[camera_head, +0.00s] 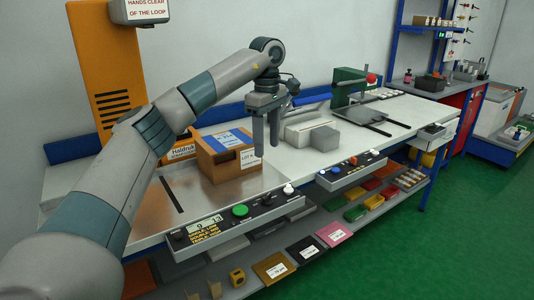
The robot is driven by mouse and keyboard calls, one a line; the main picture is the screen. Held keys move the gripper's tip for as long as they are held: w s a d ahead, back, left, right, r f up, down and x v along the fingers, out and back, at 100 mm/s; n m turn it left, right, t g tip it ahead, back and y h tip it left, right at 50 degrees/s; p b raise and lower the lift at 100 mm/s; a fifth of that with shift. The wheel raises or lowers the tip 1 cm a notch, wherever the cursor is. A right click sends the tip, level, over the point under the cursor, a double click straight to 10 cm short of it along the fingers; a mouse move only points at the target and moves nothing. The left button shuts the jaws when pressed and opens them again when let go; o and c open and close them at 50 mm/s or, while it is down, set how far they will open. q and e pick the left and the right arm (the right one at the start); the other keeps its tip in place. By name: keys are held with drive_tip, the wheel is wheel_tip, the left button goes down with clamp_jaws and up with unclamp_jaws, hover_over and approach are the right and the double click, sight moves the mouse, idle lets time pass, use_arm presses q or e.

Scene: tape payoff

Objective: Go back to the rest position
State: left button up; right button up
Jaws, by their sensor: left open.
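My left gripper (266,145) points downward over the bench with its two fingers apart and nothing between them. It is at the right end of a brown cardboard box (218,169), which has a blue strip on top and a white label on its side. The fingers overlap the box's right edge in the picture, and I cannot tell whether they touch it. My left arm reaches in from the lower left and bends down at the wrist. My right gripper does not show.
The box stands on a metal plate (180,213) behind a control panel with a green button (240,210). Grey blocks (312,134), a green press-like device (349,86) and a dark plate (362,115) are to the right. An orange column (104,60) stands behind my arm. Green floor is free at right.

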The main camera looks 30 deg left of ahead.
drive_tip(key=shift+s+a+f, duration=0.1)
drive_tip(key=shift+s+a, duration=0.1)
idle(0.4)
